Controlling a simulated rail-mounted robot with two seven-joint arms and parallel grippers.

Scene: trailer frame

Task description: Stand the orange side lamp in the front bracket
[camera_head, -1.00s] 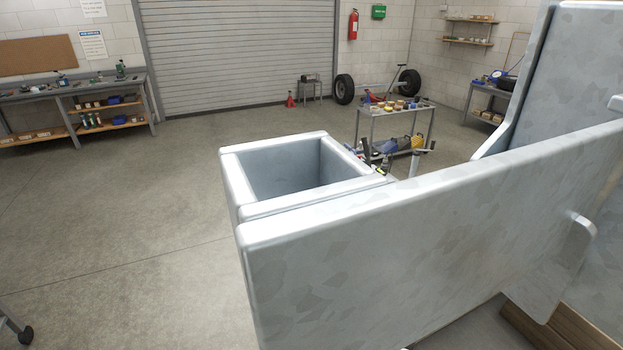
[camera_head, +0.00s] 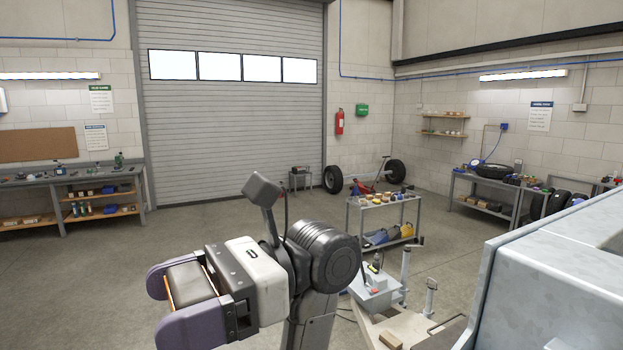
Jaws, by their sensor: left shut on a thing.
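My left gripper (camera_head: 170,303) is at the lower left of the head view, with its two purple fingers pointing left. It is shut on the side lamp (camera_head: 190,284), which shows as a dark block between the fingers with a thin orange strip along its left edge. The rest of the lamp is hidden by the fingers and the gripper body. The lamp is held up in the air, away from the trailer. My right gripper is not in view. I cannot make out the front bracket.
Galvanized trailer panels (camera_head: 560,270) fill the lower right. The floor (camera_head: 90,280) at left is clear.

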